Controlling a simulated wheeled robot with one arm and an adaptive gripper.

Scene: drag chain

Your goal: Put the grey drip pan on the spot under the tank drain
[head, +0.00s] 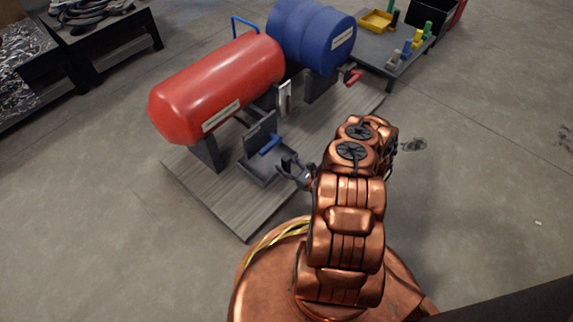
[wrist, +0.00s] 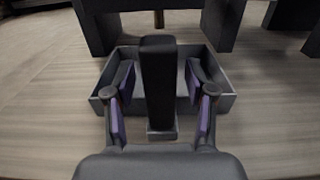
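The grey drip pan (head: 252,172) sits on the wooden platform in front of the red tank (head: 218,88). In the wrist view the pan (wrist: 225,101) is a shallow open tray, with a dark upright post (wrist: 158,85) at its near side. My gripper (head: 292,170) is at the pan's right side in the head view. In the wrist view my gripper (wrist: 161,95) has its fingers apart, one on each side of the post, with gaps showing. A blue lever (head: 270,145) shows just above the pan. The marked spot cannot be made out.
A blue tank (head: 312,38) with a red lever (head: 353,77) stands behind the red one. The wooden platform (head: 240,217) is bare at its front corner. A small table (head: 392,62) with coloured items is at the back right. Tank supports (wrist: 222,22) stand beyond the pan.

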